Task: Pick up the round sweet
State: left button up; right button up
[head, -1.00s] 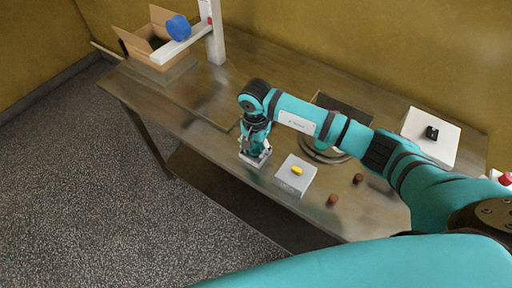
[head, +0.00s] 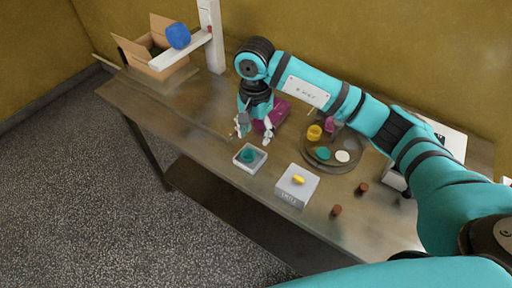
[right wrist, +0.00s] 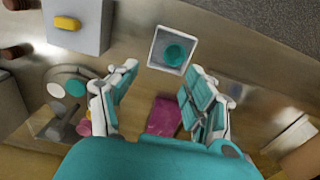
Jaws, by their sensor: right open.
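A round teal piece (head: 247,156) lies in a small white square tray (head: 262,158) near the table's front edge. The piece (right wrist: 175,55) and the tray (right wrist: 154,52) also show in the right wrist view, beyond my fingertips. Two small brown round pieces, one nearer (head: 336,210) and one farther (head: 362,188), sit on the table at the right. I cannot tell which of these is the round sweet. My right gripper (head: 254,130) is open and empty, above the table and behind the tray; its spread fingers (right wrist: 163,80) show in the right wrist view. My left gripper is not in view.
A grey box with a yellow button (head: 298,180) stands right of the tray. A magenta block (right wrist: 163,117) lies behind the gripper. A round plate (head: 322,160) carries several coloured pieces. A cardboard box (head: 135,50) and white post (head: 212,35) stand at the back left.

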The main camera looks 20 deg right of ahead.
aim_at(337, 210)
jog(key=z, duration=1.5)
